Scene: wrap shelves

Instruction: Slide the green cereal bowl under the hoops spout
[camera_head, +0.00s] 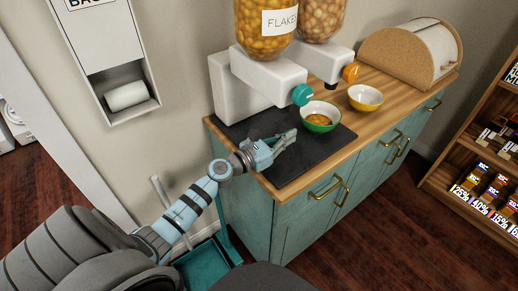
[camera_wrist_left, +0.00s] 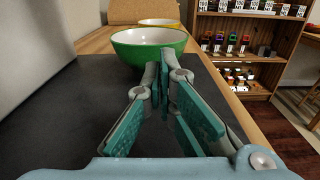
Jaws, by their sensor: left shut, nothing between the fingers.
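My left gripper (camera_head: 291,137) is shut and empty, low over the mat, to the left of the bowl. In the left wrist view its fingertips (camera_wrist_left: 166,54) overlap the bowl's near side; I cannot tell whether they touch. My right gripper is not in view.
The flakes dispenser (camera_head: 268,77) with its teal knob (camera_head: 302,94) stands nearest my arm. A yellow bowl (camera_head: 365,106) is right of the green one. A bread box (camera_head: 400,55) is at the far end. The black mat (camera_head: 285,170) is bare toward the front edge.

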